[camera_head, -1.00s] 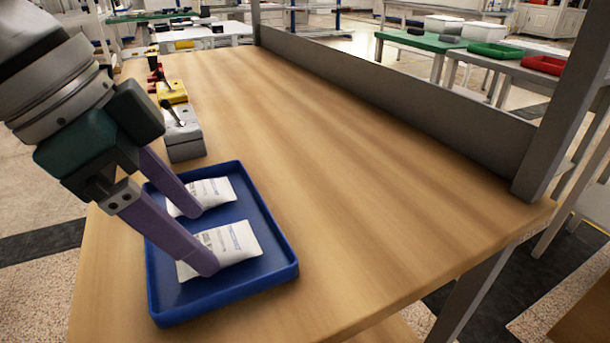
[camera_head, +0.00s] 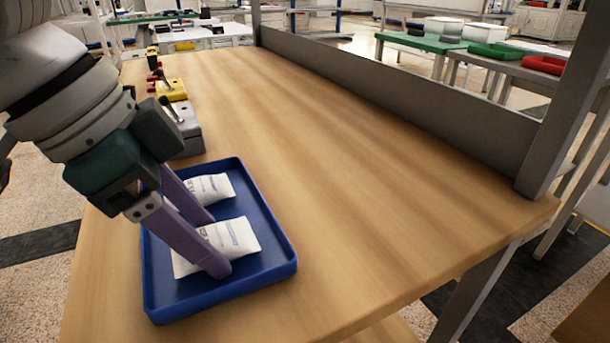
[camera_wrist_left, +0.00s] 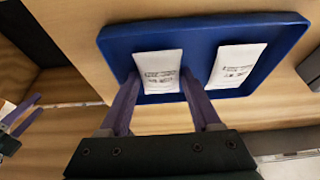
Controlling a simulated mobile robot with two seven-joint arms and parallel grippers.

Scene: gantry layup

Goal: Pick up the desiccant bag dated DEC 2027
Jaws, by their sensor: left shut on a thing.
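A blue tray (camera_head: 268,284) holds two white printed bags. The near bag (camera_head: 235,236) lies between the purple fingers of my left gripper (camera_head: 211,246), which is shut on it across its sides. The same bag shows between the fingers in the left wrist view (camera_wrist_left: 158,68), still low at the tray floor. The far bag (camera_head: 212,188) lies beside it, partly behind a finger; in the left wrist view it is the right one (camera_wrist_left: 236,66). The print is too small to read a date. Purple fingers of my right gripper (camera_wrist_left: 27,115) show small at the left of the wrist view.
A grey block (camera_head: 187,135) and a yellow block (camera_head: 172,90) with dark levers stand behind the tray along the left table edge. The wooden tabletop (camera_head: 330,170) right of the tray is clear. A grey rail (camera_head: 400,95) runs along its right side.

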